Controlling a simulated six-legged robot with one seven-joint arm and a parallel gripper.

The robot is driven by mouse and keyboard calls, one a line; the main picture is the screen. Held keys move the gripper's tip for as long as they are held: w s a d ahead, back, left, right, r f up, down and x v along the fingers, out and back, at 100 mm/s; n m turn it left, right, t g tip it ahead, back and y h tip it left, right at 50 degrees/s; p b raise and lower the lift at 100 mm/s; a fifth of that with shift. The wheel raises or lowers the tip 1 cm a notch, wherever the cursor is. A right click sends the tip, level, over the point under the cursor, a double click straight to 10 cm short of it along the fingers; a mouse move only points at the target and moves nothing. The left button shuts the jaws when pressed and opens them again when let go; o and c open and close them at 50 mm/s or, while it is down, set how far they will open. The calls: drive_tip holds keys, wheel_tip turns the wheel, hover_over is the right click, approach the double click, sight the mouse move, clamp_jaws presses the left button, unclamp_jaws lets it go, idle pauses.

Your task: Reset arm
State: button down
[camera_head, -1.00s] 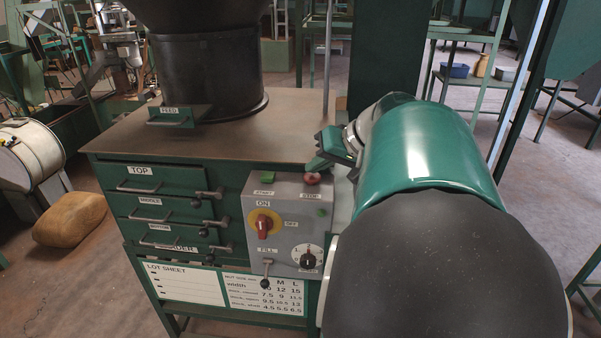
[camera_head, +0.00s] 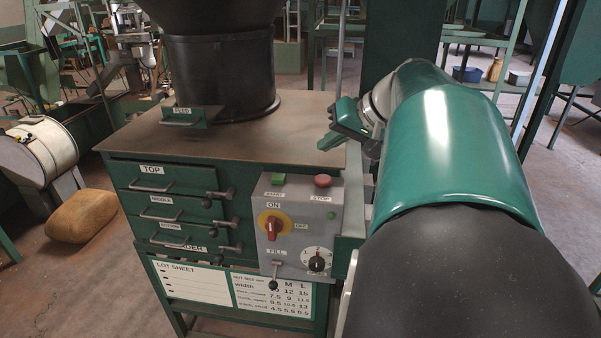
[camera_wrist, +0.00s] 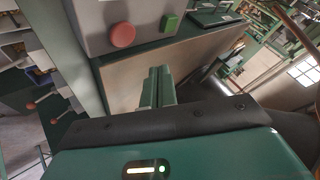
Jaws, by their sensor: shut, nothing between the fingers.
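My gripper (camera_head: 338,124) is at the upper right of the grader cabinet, in the head view, by the right edge of its brown top. It is shut and empty. In the wrist view its fingers (camera_wrist: 157,86) are together in the middle of the picture. The grey control box (camera_head: 311,227) on the cabinet front carries a red stop button (camera_head: 322,181), a green start button (camera_head: 278,179) and a red-and-yellow ON/OFF switch (camera_head: 271,227). The stop button also shows in the wrist view (camera_wrist: 122,35), apart from my fingers.
The cabinet has drawers marked TOP (camera_head: 152,180) and MIDDLE with handles and levers. A black hopper (camera_head: 222,75) stands on the brown top (camera_head: 240,150). A tan sack (camera_head: 84,216) lies on the floor at left. A shelf rack (camera_head: 480,80) stands behind at right.

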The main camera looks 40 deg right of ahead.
idle(0.4)
drive_tip(key=a+f+n+g, duration=0.1)
drive_tip(key=a+f+g, duration=0.15)
drive_tip(key=a, duration=0.65)
drive_tip(key=a+f+n+g, duration=0.15)
drive_tip(key=a+f, duration=0.25)
drive_tip(key=a, duration=0.5)
drive_tip(key=s+a+f+n+h, duration=0.1)
drive_tip(key=s+a+f+n, duration=0.1)
drive_tip(key=a, duration=0.4)
drive_tip(key=s+a+f+n+h, duration=0.1)
drive_tip(key=s+a+f, duration=0.3)
drive_tip(key=a, duration=0.3)
drive_tip(key=shift+s+f+n+t, duration=0.3)
drive_tip(key=shift+s+f+n, duration=0.05)
drive_tip(key=shift+f, duration=0.5)
